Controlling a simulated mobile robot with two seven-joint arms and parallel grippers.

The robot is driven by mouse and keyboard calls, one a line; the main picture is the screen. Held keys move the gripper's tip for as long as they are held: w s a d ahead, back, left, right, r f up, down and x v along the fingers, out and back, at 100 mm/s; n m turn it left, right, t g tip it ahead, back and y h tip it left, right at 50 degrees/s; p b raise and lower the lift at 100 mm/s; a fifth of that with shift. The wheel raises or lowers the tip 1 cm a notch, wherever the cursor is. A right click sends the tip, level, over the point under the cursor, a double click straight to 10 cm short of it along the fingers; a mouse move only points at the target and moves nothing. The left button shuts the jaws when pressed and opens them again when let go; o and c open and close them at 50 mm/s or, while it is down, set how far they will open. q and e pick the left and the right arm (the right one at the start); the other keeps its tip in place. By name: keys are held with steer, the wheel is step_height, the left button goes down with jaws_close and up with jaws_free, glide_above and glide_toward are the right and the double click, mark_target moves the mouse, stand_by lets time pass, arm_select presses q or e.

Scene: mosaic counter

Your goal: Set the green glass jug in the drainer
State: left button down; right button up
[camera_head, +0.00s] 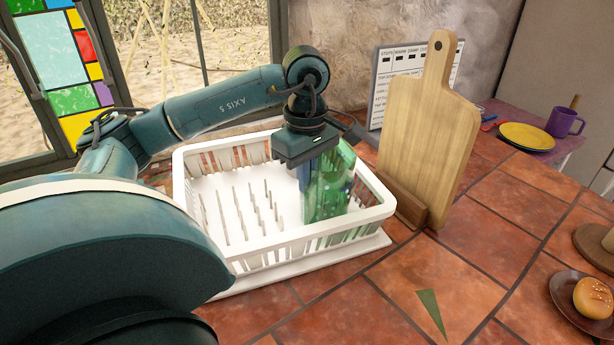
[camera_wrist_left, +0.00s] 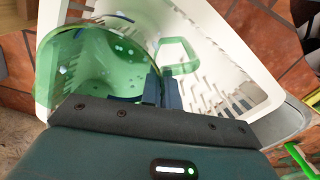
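The green glass jug (camera_head: 328,192) is upright inside the right part of the white drainer (camera_head: 246,250). My left gripper (camera_wrist_left: 162,90) points down over it. In the left wrist view the two dark fingers are close together at the side of the jug (camera_wrist_left: 95,62), by its handle (camera_wrist_left: 180,58), and look shut on it. The see-through glass and the gripper make the exact contact hard to see. I cannot tell whether the jug's base rests on the drainer floor. The left side of the drainer, with its rows of pegs, is empty. My right gripper is not in view.
A wooden cutting board (camera_head: 425,130) stands in a holder just right of the drainer, with a printed chart (camera_head: 385,75) behind it. A yellow plate (camera_head: 527,136), a purple mug (camera_head: 564,122) and a bun on a plate (camera_head: 592,297) are farther right. The tiled front is mostly clear.

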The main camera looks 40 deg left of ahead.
arm_select(q)
steer(key=c, duration=1.7)
jaws_free()
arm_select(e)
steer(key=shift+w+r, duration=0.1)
